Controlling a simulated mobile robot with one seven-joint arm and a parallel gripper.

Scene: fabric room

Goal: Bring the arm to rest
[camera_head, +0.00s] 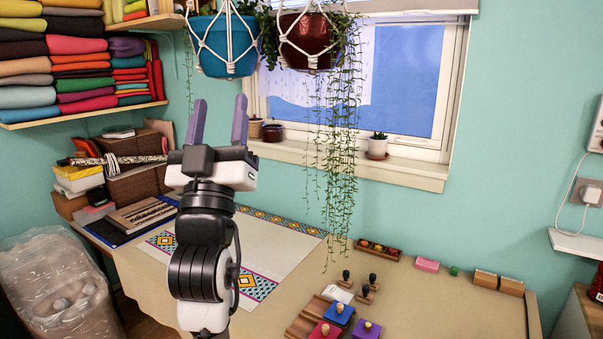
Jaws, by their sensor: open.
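My gripper (218,122) is raised above the table, in the left-middle of the head view. Its two purple-grey fingers point up and stand wide apart. Nothing shows between them. My arm rises from the bottom of the view, nearly upright, and covers part of the table and of the patterned cloth behind it.
The table (420,310) holds a patterned cloth (270,245), stamps (338,313), and stacked books (140,213). A blue hanging pot (222,45) and a dark red one (307,38) with trailing vines (340,170) hang near the gripper. Fabric shelves (85,114) are at left.

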